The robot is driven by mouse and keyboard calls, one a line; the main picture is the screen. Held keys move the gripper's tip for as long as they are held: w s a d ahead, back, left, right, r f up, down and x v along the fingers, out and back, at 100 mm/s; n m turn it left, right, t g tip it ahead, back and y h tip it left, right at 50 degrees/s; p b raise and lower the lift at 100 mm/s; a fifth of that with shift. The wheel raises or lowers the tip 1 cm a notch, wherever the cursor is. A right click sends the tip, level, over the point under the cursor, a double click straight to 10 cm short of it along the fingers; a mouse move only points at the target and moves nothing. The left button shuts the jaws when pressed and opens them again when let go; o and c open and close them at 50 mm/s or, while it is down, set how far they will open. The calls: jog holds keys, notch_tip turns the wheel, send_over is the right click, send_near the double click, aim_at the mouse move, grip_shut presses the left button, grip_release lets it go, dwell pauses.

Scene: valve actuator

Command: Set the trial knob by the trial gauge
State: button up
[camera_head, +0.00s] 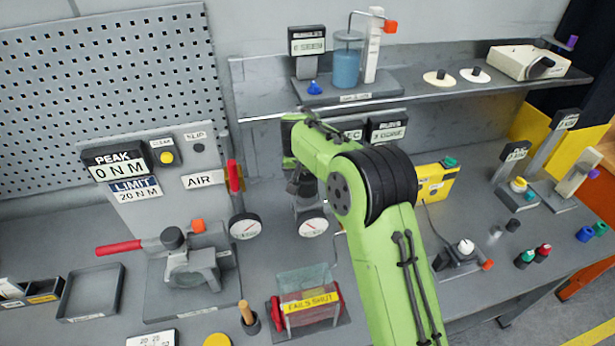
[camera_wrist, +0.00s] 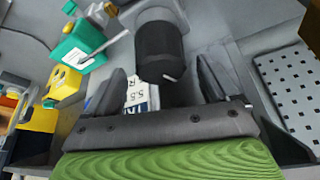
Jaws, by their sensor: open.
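In the head view my green arm hides most of that spot. Two round white gauges show there: one (camera_head: 313,227) just below the arm's end, one (camera_head: 245,227) to its left. Both have needles, with readings too small to make out. I see no name marking either as the trial gauge.
A grey shelf (camera_head: 430,92) runs above the bench. A yellow box (camera_head: 437,183) stands right of my arm. A clear-covered red fixture (camera_head: 307,297) and a red-handled valve (camera_head: 190,268) stand at front left. A perforated panel (camera_head: 110,85) backs the left side.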

aim_at(306, 176)
jog(key=shift+x, duration=1.55)
jog(key=shift+c, duration=0.3)
jog(key=shift+a, duration=0.1)
jog(key=c, duration=0.9)
jog(key=shift+m, duration=0.3)
jog(key=m+h, duration=0.1)
jog(key=m, duration=0.1)
jog(key=m+h, duration=0.1)
jog(key=m, duration=0.2)
jog(key=shift+m+g, duration=0.3)
jog(key=shift+g, duration=0.1)
jog(key=m+g+h, duration=0.1)
jog(key=m, duration=0.2)
jog(key=m+g, duration=0.1)
jog(key=m, duration=0.2)
jog(key=shift+s+h, duration=0.1)
jog(key=shift+h, duration=0.3)
jog(key=shift+m, duration=0.3)
